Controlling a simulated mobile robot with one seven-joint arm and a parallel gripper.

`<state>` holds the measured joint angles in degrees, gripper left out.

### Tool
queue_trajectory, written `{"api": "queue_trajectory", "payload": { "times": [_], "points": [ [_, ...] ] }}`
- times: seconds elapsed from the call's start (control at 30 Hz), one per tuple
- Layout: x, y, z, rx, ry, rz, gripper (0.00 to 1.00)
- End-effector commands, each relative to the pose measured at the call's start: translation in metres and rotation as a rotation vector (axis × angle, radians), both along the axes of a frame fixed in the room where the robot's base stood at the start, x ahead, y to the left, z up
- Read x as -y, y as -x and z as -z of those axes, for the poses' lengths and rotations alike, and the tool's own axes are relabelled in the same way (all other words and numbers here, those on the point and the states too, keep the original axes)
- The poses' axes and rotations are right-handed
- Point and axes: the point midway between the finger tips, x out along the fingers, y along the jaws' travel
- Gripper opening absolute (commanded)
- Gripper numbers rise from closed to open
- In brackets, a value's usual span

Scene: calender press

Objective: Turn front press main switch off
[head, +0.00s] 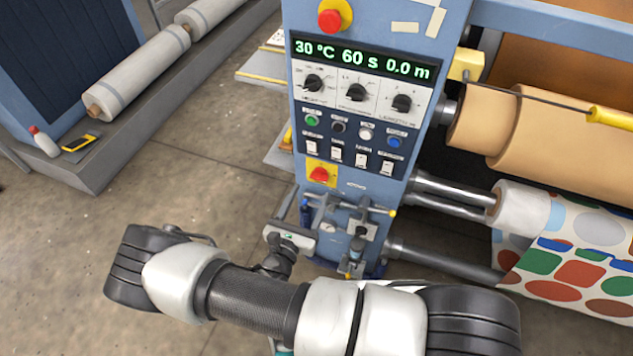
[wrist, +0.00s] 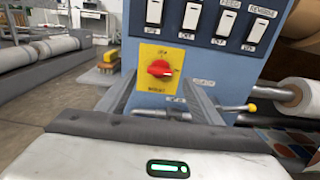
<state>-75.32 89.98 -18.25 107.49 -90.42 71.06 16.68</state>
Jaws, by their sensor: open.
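The front press main switch is a red rotary knob on a yellow plate (head: 320,174), low on the blue control panel. In the wrist view the red knob (wrist: 160,70) sits ahead of my gripper, slightly left of centre, and its handle looks roughly horizontal. The small print on the plate is too blurred to read. My gripper (wrist: 161,90) is open and empty, its two grey fingers spread either side below the knob, apart from it.
Above the switch are a row of white rocker switches (head: 336,154), coloured buttons (head: 338,127), dials (head: 356,92) and a red emergency button (head: 330,19). A yellow-tipped lever (wrist: 250,107) stands right of my gripper. Rollers with patterned fabric (head: 570,250) are at right.

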Motion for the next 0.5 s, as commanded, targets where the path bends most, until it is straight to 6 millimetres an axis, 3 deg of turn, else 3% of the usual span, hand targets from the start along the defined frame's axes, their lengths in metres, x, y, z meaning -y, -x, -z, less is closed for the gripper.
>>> {"api": "queue_trajectory", "payload": {
  "times": [0.2, 0.5],
  "points": [
    [0.014, -0.038, 0.001, 0.001, -0.001, 0.002, 0.59],
    [0.021, -0.057, 0.0, 0.0, -0.001, 0.001, 0.59]
  ]
}}
